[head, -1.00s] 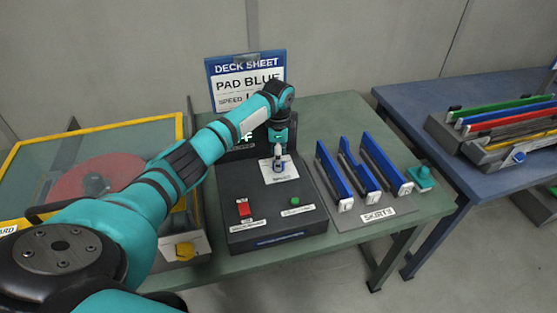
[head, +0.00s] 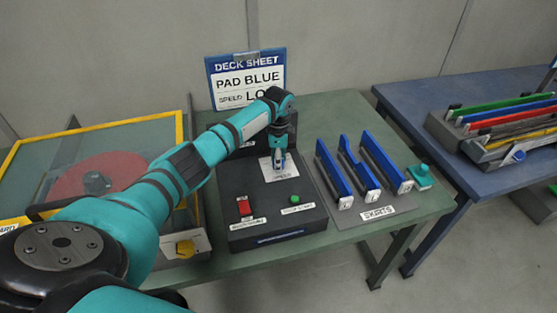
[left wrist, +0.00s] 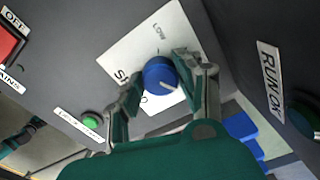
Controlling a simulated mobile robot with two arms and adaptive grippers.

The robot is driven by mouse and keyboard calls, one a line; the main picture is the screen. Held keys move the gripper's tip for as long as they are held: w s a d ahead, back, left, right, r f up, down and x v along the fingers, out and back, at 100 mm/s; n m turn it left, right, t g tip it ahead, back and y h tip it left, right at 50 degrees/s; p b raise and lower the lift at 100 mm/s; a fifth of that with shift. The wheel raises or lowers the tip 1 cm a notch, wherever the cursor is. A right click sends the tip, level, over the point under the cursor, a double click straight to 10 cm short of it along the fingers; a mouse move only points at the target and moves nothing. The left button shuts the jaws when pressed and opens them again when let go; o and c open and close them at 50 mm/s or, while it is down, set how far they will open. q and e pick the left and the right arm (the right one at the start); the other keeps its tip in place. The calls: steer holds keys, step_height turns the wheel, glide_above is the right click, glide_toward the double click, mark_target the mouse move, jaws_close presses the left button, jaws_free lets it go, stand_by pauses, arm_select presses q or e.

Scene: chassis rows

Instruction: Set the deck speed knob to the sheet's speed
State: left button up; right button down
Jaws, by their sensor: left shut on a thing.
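The deck sheet (head: 246,80) stands at the back and reads PAD BLUE; its speed line starts with LO, the rest hidden behind my arm. The blue speed knob (left wrist: 160,72), with a pale pointer mark, sits on a white plate (left wrist: 118,58) on the dark control box (head: 277,219). In the left wrist view a LOW label is above the knob; the pointer mark lies on its lower right side, away from LOW. My left gripper (head: 280,163) is down at the plate, its fingers on both sides of the knob, shut on it. My right gripper is not in view.
The box carries a red switch (head: 244,207) and a green button (head: 295,199). Blue skirts (head: 358,163) stand right of it. A yellow-framed cover (head: 110,126) over a red disc (head: 98,176) is at left. A blue table (head: 462,123) stands at right.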

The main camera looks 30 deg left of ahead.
arm_select(q)
steer(key=shift+d+r+n+p, duration=0.1)
steer(key=shift+r+n+p, duration=0.15)
steer(key=shift+n+p, duration=1.95)
steer(key=shift+n, duration=0.1)
steer(key=n+p, duration=0.1)
steer(key=n, duration=0.1)
steer(key=shift+n+p, duration=0.35)
steer(key=shift+n, duration=0.05)
steer(key=n+p, duration=0.2)
steer(key=n, duration=0.1)
steer(key=shift+n, duration=0.3)
steer(key=n+p, duration=0.1)
steer(key=n, duration=0.2)
steer(key=shift+w+n, duration=0.1)
steer(key=shift+n, duration=0.2)
steer(key=n+p, duration=0.1)
steer(key=n, duration=0.1)
steer(key=shift+f+n, duration=0.1)
steer(key=shift+n, duration=0.2)
steer(key=n, duration=0.3)
steer(key=shift+n+p, duration=0.3)
steer(key=shift+p, duration=0.1)
steer(key=shift+n, duration=1.5)
